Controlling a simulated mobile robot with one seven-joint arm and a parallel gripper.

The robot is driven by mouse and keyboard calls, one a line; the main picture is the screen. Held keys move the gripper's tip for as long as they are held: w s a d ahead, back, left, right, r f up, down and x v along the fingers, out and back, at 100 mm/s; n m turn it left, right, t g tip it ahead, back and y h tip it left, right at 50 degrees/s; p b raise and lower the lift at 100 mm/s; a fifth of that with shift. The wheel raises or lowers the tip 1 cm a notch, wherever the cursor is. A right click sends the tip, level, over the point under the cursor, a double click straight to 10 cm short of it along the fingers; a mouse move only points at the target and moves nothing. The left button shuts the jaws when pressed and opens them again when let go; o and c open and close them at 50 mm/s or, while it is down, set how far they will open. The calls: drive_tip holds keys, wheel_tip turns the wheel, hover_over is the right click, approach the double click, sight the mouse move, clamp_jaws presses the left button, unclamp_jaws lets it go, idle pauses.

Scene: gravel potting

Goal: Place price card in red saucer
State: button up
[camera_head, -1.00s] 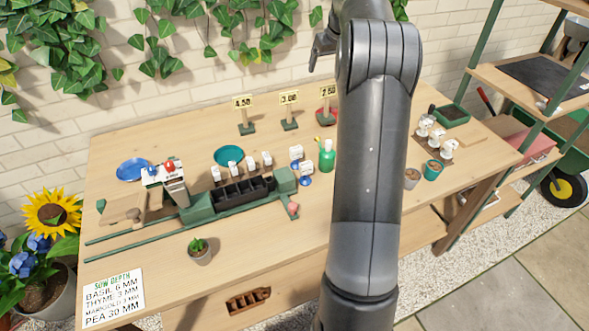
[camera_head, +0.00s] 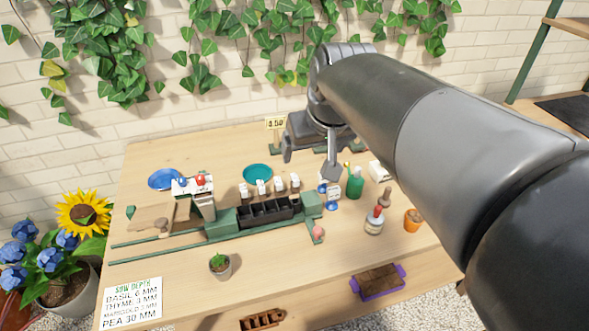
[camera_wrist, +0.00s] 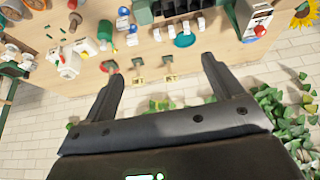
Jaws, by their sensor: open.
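A yellow price card reading 4.50 (camera_head: 275,123) stands upright at the back of the table. My gripper and forearm hide the area to its right in the head view. The wrist view, roughly upside down, shows three small cards on stands: one near the left finger (camera_wrist: 112,84), a middle one (camera_wrist: 138,81) and one further right (camera_wrist: 168,77). A small red disc, likely the red saucer (camera_wrist: 108,65), lies beside the leftmost card, partly hidden. My gripper (camera_wrist: 160,72) is open with nothing between its fingers, above the back of the table.
A teal saucer (camera_head: 257,173) and blue saucer (camera_head: 165,179) lie at the back left. A green bottle (camera_head: 355,185) stands right of a black seed tray (camera_head: 265,211). A cactus pot (camera_head: 219,266) and purple-ended tray (camera_head: 378,282) are nearer the front. A brick wall is behind.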

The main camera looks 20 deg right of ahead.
drive_tip(key=s+a+f, duration=0.3)
drive_tip(key=s+f, duration=0.2)
drive_tip(key=s, duration=0.5)
drive_tip(key=shift+s+f, duration=0.2)
drive_tip(key=shift+f, duration=0.2)
